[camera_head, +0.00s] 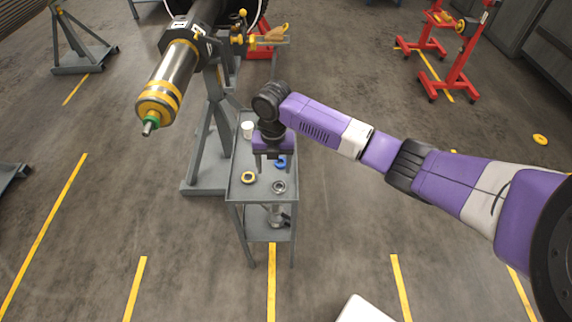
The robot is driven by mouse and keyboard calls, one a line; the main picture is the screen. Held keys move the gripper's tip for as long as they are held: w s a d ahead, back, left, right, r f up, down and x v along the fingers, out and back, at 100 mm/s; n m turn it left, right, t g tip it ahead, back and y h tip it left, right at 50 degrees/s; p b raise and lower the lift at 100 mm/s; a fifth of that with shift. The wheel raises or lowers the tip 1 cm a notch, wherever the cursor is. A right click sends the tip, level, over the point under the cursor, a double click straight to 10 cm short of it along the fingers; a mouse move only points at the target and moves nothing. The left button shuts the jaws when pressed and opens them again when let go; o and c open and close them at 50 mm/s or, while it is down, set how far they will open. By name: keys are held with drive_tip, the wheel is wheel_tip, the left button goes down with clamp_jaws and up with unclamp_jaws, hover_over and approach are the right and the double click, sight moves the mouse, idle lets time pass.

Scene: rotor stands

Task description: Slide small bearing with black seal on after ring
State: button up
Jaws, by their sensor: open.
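The rotor shaft (170,75) sticks out toward the lower left of its stand. It has yellow bands, a green ring (151,121) near its end and a thin bare tip (147,131). On the grey cart's top lie a silver ring-shaped part (279,187), a yellow ring with a dark centre (248,178) and a blue ring (281,162). The silver part may be the small bearing; a black seal is too small to tell. My gripper (273,167) points down over the cart, open and empty, with the blue ring close by its right finger.
The grey cart (235,192) also holds a white cup-like part (248,130), with a metal part (275,215) on its lower shelf. The rotor's grey stand (205,187) is just left of the cart. Red stands (460,75) are at the far right. The floor in front is mostly open.

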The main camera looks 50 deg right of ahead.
sight(279, 188)
drive_tip(key=f+b, duration=0.2)
drive_tip(key=f, duration=0.1)
drive_tip(key=f+b, duration=0.3)
drive_tip(key=d+f+b, duration=0.1)
drive_tip(key=f+b, duration=0.1)
drive_tip(key=f, duration=0.2)
drive_tip(key=shift+s, duration=0.35)
drive_tip(key=shift+r, duration=0.1)
